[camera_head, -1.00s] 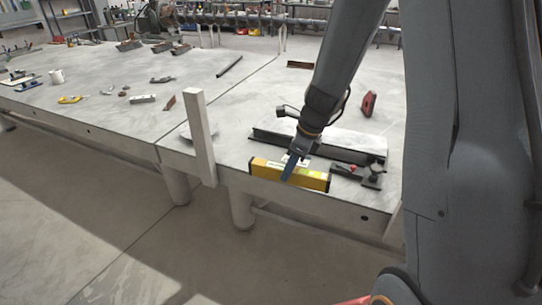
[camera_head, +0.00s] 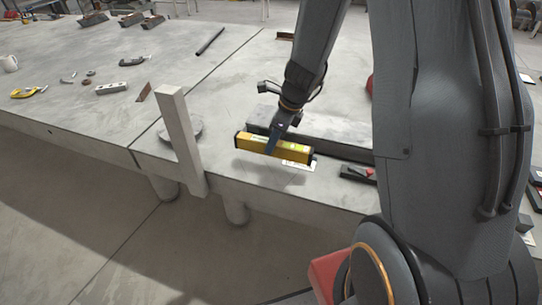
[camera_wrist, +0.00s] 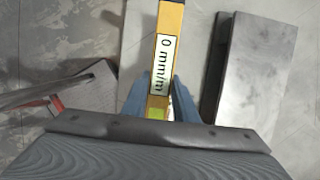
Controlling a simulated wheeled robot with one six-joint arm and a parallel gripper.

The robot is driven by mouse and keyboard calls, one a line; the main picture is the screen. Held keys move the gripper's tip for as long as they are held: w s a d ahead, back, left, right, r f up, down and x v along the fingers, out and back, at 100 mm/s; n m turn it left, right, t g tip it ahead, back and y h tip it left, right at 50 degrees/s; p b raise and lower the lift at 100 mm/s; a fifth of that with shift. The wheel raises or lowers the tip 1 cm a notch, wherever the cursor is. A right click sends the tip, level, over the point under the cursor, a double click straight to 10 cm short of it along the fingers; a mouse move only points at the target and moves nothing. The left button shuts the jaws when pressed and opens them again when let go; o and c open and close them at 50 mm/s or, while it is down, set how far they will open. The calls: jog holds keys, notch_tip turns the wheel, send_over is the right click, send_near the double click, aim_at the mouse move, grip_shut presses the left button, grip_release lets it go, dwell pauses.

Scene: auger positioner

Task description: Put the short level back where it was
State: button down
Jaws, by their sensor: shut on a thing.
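The short level is a yellow bar; in the head view the level (camera_head: 252,144) is in the air just above the near edge of the table, with a shadow below it. My gripper (camera_head: 272,146) is shut on it near its middle. In the wrist view the level (camera_wrist: 171,22) runs up the picture between the two blue fingers of my gripper (camera_wrist: 160,98), with a "0 mm/m" label and a green vial on its top. A white label (camera_head: 299,164) lies on the table by the right end of the level.
A dark steel beam (camera_head: 343,148) lies just behind the level and shows at right in the wrist view (camera_wrist: 258,60). An upright post (camera_head: 180,140) stands at the table edge to the left. A dark clamp-like tool (camera_head: 357,174) lies to the right.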

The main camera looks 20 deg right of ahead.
aim_at(273, 155)
jog(key=shift+f, duration=2.95)
jog(key=shift+b, duration=0.35)
jog(key=shift+f, duration=0.2)
jog(key=c, duration=1.4)
grip_release()
jog(key=shift+r, duration=0.1)
